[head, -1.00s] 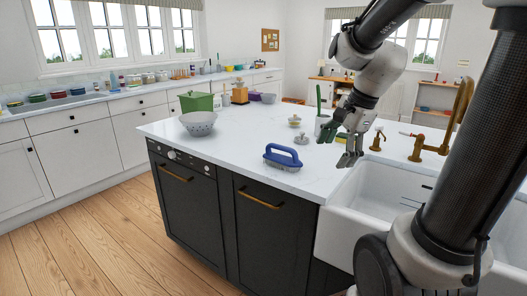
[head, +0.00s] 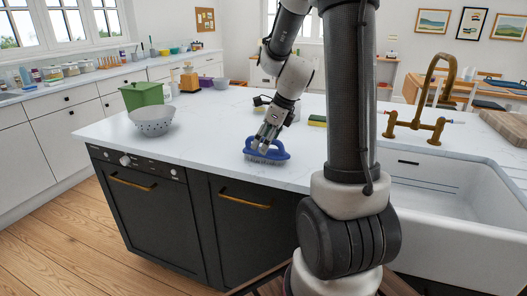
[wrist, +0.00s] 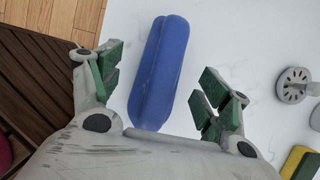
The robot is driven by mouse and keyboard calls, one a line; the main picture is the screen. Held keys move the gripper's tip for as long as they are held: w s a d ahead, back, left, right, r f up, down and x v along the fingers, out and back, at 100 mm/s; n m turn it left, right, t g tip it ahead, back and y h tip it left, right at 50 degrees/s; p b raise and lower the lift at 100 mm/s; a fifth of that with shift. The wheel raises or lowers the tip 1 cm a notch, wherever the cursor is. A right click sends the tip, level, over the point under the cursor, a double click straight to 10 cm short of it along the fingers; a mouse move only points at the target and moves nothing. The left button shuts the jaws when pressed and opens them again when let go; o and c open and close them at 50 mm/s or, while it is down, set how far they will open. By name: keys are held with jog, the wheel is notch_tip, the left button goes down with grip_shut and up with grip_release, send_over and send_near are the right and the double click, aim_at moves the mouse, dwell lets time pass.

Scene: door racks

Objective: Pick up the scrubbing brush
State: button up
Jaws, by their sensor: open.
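The scrubbing brush (head: 268,154) has a blue looped handle and pale bristles. It stands bristles down on the white island counter near its front edge. In the wrist view the blue handle (wrist: 160,72) lies lengthwise between the finger pads, with a gap on each side. My gripper (head: 266,141) is open and points down just over the brush; it also shows in the wrist view (wrist: 160,92) with green pads apart. The fingers hide part of the handle in the head view.
A grey colander (head: 152,120) and a green container (head: 141,95) stand left on the island. A yellow-green sponge (head: 317,121) lies behind the brush. A white sink (head: 450,185) with a brass tap (head: 428,110) is at right. A grey round-based item (wrist: 295,86) shows in the wrist view.

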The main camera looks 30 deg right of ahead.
jog(key=x, duration=0.4)
jog(key=shift+d+f, duration=0.1)
jog(key=c, duration=1.2)
notch_tip(320, 180, up, 10)
jog(key=shift+r, duration=0.1)
